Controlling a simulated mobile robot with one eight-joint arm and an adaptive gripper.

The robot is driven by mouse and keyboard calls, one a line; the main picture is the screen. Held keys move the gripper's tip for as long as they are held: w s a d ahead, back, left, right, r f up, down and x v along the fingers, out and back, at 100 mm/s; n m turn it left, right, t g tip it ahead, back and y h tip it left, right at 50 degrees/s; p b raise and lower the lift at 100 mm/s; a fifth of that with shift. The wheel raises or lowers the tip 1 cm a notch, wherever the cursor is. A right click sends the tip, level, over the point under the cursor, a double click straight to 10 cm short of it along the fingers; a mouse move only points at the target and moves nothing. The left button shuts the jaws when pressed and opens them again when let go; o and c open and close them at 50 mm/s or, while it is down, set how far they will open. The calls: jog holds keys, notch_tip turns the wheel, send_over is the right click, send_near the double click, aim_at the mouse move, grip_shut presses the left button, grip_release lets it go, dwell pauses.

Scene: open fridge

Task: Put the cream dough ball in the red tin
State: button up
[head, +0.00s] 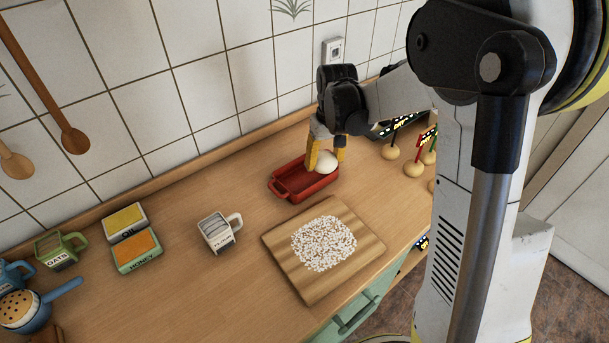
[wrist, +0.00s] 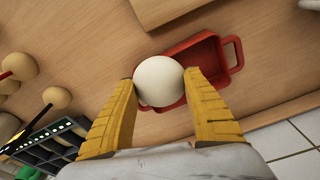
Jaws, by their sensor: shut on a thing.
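The cream dough ball (head: 326,162) is held between the yellow fingers of my gripper (head: 325,155). It also shows between the fingertips in the wrist view (wrist: 159,81). The red tin (head: 289,188) is a shallow rectangular dish with handles, lying on the counter near the back wall. In the head view the ball appears over the right end of the tin. In the wrist view the red tin (wrist: 206,50) lies behind the ball, partly hidden by it and the right finger. I cannot tell whether the ball touches the tin.
A wooden board (head: 278,243) with white grains lies in front of the tin. A white mug (head: 218,233) stands to the left, with labelled containers (head: 138,249) farther left. Several dough balls with small signs (head: 391,152) and a dark rack (wrist: 45,150) are on the other side.

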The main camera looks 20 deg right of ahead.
jog(key=b, duration=0.1)
send_over(305, 179)
jog(key=f, duration=0.3)
jog(key=shift+s+f, duration=0.25)
jog(key=shift+f+b, duration=0.85)
jog(key=shift+f, duration=1.15)
jog(key=shift+f, duration=0.1)
jog(key=o, duration=1.2)
